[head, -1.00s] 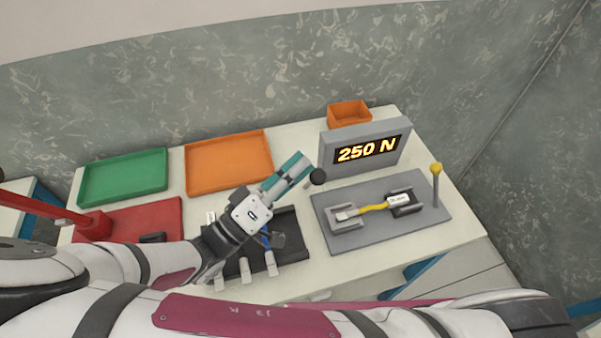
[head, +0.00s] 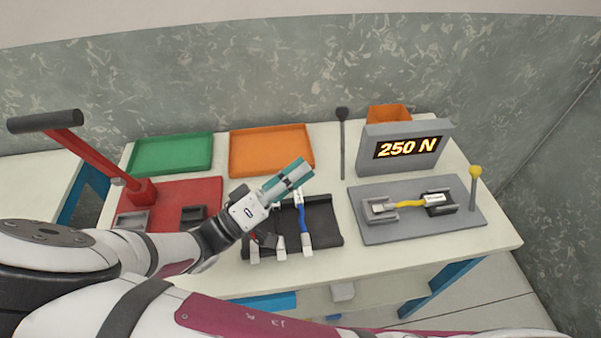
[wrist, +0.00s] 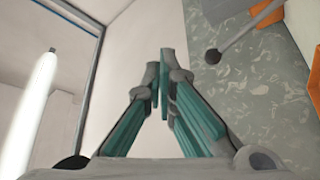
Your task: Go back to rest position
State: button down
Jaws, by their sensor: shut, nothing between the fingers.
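My gripper (head: 300,172) has teal fingers and hangs above the table, over the far edge of the black cable tray in the head view. It is shut and empty. In the wrist view the fingertips (wrist: 161,75) meet, with wall behind them and nothing between them. My arm reaches in from the left of the head view. Several cables with grey connectors, one of them blue (head: 303,220), lie on the black tray (head: 326,222). My gripper and wrist hide part of that tray's left side.
A yellow cable (head: 408,204) sits in the grey fixture (head: 375,235) before a display (head: 405,148) reading 250 N. A red press (head: 140,190) stands left. Green (head: 172,155) and orange (head: 270,150) trays lie at the back. A dark-knobbed lever (head: 342,140) stands upright between tray and display.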

jog(key=shift+a, duration=0.1)
dwell(0.3)
jog(key=s+d+r+m+g+y, duration=0.1)
jog(key=s+d+r+g+y, duration=0.15)
jog(key=d+g, duration=0.55)
jog(key=s+d+r+m+g+y, duration=0.15)
jog(key=d+r+g+y, duration=0.25)
jog(key=d+g, duration=0.4)
jog(key=s+d+r+n+t+y+p, duration=0.2)
jog(key=s+d+r+t+y, duration=0.5)
jog(key=s+r+y, duration=0.4)
jog(key=shift+s+r, duration=0.5)
jog(key=shift+n, duration=0.25)
